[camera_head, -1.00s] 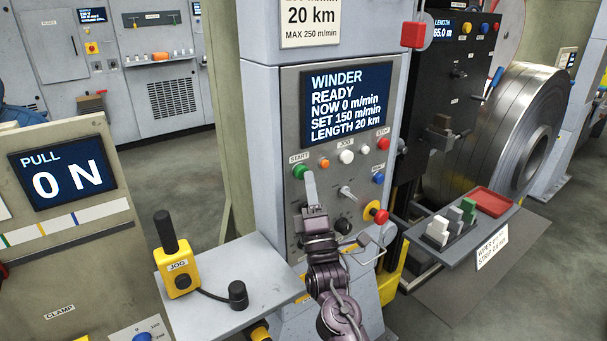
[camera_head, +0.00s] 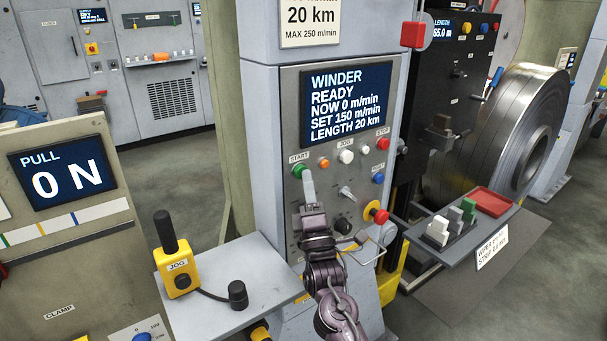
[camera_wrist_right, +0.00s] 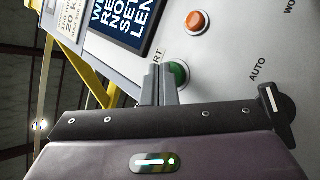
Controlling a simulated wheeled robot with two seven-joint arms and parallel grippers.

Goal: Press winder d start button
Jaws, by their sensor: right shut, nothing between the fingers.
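The winder panel (camera_head: 290,100) stands in the middle of the head view. Its screen (camera_head: 346,103) reads WINDER, READY, NOW 0 m/min, SET 150 m/min, LENGTH 20 km. The green START button (camera_head: 299,170) is at the panel's left, below the screen; it also shows in the right wrist view (camera_wrist_right: 178,74). My right gripper (camera_head: 308,176) is shut and empty. Its fingertips (camera_wrist_right: 158,80) are right at the green button and cover part of it; I cannot tell whether they touch it. My left gripper is not in view.
An orange button (camera_head: 323,163), a white button (camera_head: 346,157) and a red STOP button (camera_head: 383,144) sit near START. A red knob on a yellow collar (camera_head: 376,212) sticks out lower right. A shelf with a yellow JOG box (camera_head: 178,275) stands at left.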

